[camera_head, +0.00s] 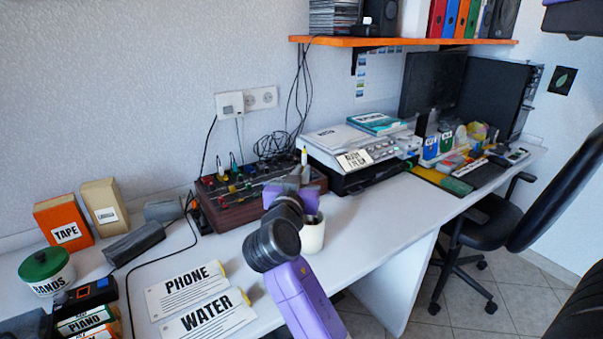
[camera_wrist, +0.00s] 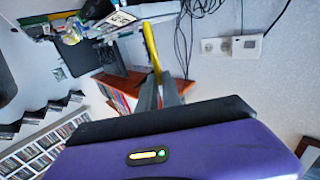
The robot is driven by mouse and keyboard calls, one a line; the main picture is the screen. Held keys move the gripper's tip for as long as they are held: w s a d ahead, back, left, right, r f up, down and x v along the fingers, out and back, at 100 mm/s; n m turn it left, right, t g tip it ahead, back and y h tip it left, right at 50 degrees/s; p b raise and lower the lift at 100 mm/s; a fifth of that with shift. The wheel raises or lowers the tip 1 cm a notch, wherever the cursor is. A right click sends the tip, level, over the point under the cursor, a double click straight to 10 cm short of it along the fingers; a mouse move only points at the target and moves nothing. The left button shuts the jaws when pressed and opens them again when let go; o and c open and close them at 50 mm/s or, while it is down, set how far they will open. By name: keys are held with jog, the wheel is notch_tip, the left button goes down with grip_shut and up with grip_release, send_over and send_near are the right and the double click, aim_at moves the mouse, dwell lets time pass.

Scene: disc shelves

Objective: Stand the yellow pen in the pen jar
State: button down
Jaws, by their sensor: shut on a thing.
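My gripper (camera_head: 301,177) is shut on the yellow pen. In the wrist view the pen (camera_wrist: 151,46) sticks out from between the grey fingertips (camera_wrist: 160,92). In the head view only a short upper part of the pen (camera_head: 304,156) shows, roughly upright above the gripper; its lower part is hidden. The white pen jar (camera_head: 313,238) stands on the desk below the gripper, partly covered by my arm. A dark opening shows at its top. I cannot tell whether the pen's lower end is over or inside the jar.
A dark red box with coloured knobs (camera_head: 222,214) and cables lies close left of the jar. A grey printer-like machine (camera_head: 345,160) stands behind right. PHONE (camera_head: 187,288) and WATER (camera_head: 215,322) cards lie in front. An orange shelf (camera_head: 400,42) hangs above. Desk right of the jar is clear.

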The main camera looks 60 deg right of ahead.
notch_tip(320, 180, down, 9)
jog(key=b, duration=0.7)
dwell(0.3)
jog(key=c, duration=1.5)
grip_release()
jog(key=shift+o, duration=0.2)
jog(key=shift+a, duration=0.15)
jog(key=v, duration=0.7)
jog(key=shift+a, duration=0.3)
